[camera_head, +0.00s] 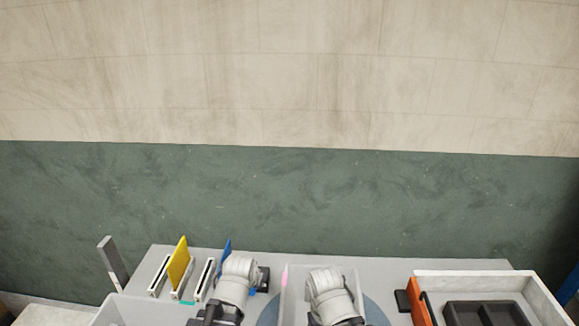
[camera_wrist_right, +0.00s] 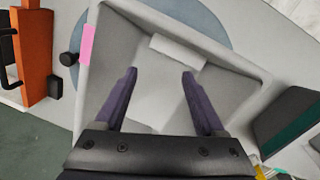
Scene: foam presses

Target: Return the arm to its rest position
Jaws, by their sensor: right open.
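My right arm (camera_head: 330,293) shows at the bottom middle of the head view, over a grey bin; its gripper is hidden there. In the right wrist view the right gripper (camera_wrist_right: 158,100) is open, its two dark fingers apart with nothing between them, over the grey bin (camera_wrist_right: 232,60). A pale rectangular patch (camera_wrist_right: 177,52) shows inside the bin; I cannot tell whether it is a loose piece. A pink tag (camera_wrist_right: 87,44) is on the bin's rim. My left arm (camera_head: 238,280) is beside the right one; its gripper cannot be made out.
The grey table (camera_head: 400,262) holds slots with a yellow panel (camera_head: 179,262) and a blue panel (camera_head: 226,253) at left. At right stand an orange part (camera_head: 420,300) and a white-rimmed box (camera_head: 545,300) with a black tray (camera_head: 485,313). The floor beyond is clear.

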